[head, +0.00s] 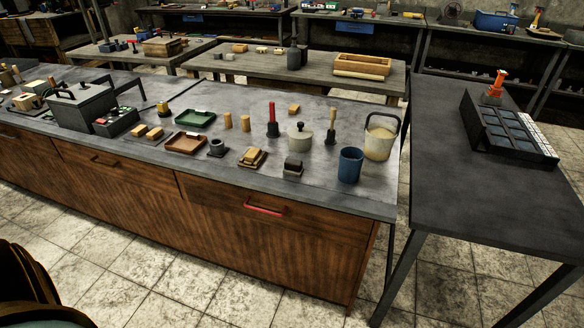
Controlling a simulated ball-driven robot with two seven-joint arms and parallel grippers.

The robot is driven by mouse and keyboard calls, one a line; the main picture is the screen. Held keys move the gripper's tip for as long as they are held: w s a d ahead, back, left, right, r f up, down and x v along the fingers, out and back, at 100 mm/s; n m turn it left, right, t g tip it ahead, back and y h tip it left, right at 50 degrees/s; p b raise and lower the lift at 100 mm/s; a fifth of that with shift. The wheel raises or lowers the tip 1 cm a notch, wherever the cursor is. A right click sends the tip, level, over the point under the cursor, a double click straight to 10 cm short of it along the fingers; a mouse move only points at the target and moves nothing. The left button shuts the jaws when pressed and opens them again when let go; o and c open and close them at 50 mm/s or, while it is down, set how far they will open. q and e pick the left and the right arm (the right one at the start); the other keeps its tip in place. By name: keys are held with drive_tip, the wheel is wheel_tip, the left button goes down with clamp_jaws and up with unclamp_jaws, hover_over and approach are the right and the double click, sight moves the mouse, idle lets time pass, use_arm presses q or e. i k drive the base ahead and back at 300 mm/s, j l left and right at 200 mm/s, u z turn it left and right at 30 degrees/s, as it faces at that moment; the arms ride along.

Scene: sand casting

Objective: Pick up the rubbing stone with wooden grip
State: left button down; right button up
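The rubbing stone with wooden grip is not certain at this size. One candidate is a tan wooden piece on a darker block (253,157), near the front of the long grey bench. Another is a dark grey block with a raised top (293,167), just right of it. Two small tan-topped blocks (147,132) lie farther left. All rest on the benchtop, with no gripper touching them. Neither of my grippers shows in the head view.
The bench (225,174) also holds a blue cup (350,165), a cream bucket (379,144), a lidded pot (300,137), a red-handled tool (272,119), a green tray (194,119) and a brown tray (187,142). A dark side table (460,190) stands right, mostly bare in front.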

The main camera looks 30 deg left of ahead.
sight(292, 167)
drive_tip(key=i+u, duration=0.35)
drive_tip(key=i+l+u, duration=0.15)
drive_tip(key=i+u, duration=0.2)
